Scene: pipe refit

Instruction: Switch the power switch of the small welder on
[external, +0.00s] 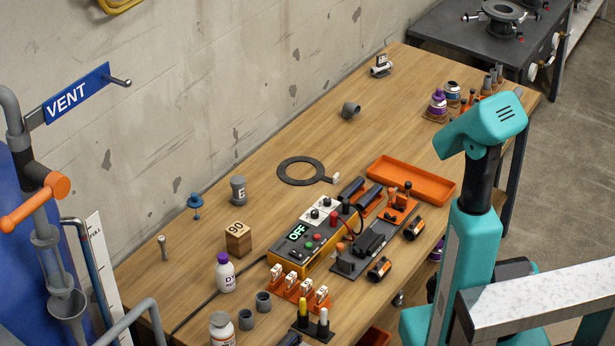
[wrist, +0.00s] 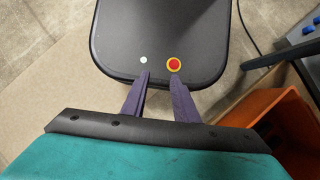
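The small welder (external: 290,265), a yellow-edged box with a dark sloping panel, stands on the workbench in the external view. Its lit green display (external: 298,231) reads OFF. Red, green and black knobs or buttons sit on its panel; which one is the power switch I cannot tell. My teal arm stands right of the bench, its upper end above the bench's right side, well apart from the welder. My gripper (wrist: 160,74) shows in the wrist view, its two dark fingers apart with nothing between them. The welder is not in the wrist view.
An orange tray (external: 411,180), torch handles and orange-banded rolls (external: 415,229) lie right of the welder. Orange clamps (external: 298,286) and a white bottle (external: 225,272) stand in front and left. A wooden "90" block (external: 238,238) is behind-left. The bench's far middle is mostly clear.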

